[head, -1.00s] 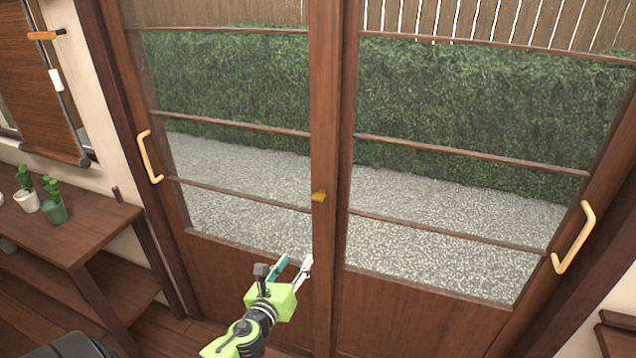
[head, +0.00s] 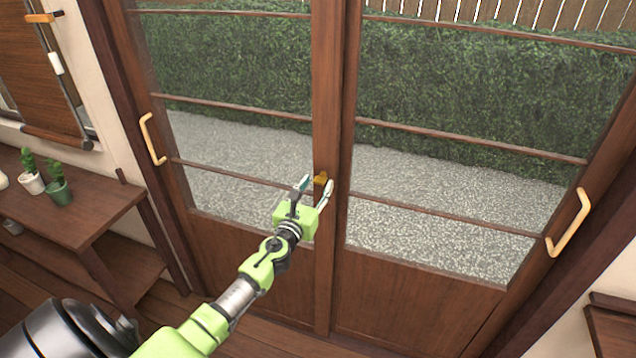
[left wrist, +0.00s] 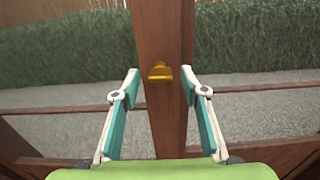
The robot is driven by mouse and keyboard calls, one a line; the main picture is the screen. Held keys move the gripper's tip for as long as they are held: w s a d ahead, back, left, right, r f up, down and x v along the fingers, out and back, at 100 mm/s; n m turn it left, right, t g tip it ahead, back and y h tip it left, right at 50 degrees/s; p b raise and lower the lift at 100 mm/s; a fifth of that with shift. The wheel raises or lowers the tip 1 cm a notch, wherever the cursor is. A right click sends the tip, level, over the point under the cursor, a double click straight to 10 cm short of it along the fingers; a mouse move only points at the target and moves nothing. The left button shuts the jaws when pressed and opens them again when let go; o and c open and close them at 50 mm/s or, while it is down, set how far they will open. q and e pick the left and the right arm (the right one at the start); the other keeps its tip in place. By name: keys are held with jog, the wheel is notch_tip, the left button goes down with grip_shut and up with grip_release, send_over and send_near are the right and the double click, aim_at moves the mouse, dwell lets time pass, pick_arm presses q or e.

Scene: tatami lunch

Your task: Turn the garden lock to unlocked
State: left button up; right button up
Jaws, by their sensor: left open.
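The garden lock is a small brass-yellow latch (head: 321,179) on the dark wooden stile where the two glazed doors meet. In the left wrist view the latch (left wrist: 160,72) sits between and beyond my open fingertips. My left gripper (head: 316,184) is open, its two fingers on either side of the latch in the head view. In the left wrist view its fingers (left wrist: 160,85) are wide apart and empty, and I see no contact with the latch. My right gripper is not in view.
A pale handle (head: 152,139) is on the left door and another (head: 568,223) on the right door. A wooden shelf with potted cacti (head: 58,191) stands at the left. Gravel and a hedge (head: 470,95) lie behind the glass.

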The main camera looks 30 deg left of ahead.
pick_arm(q)
jog(key=shift+x, duration=0.85)
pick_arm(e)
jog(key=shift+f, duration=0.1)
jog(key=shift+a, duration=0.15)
pick_arm(q)
jog(key=c, duration=1.1)
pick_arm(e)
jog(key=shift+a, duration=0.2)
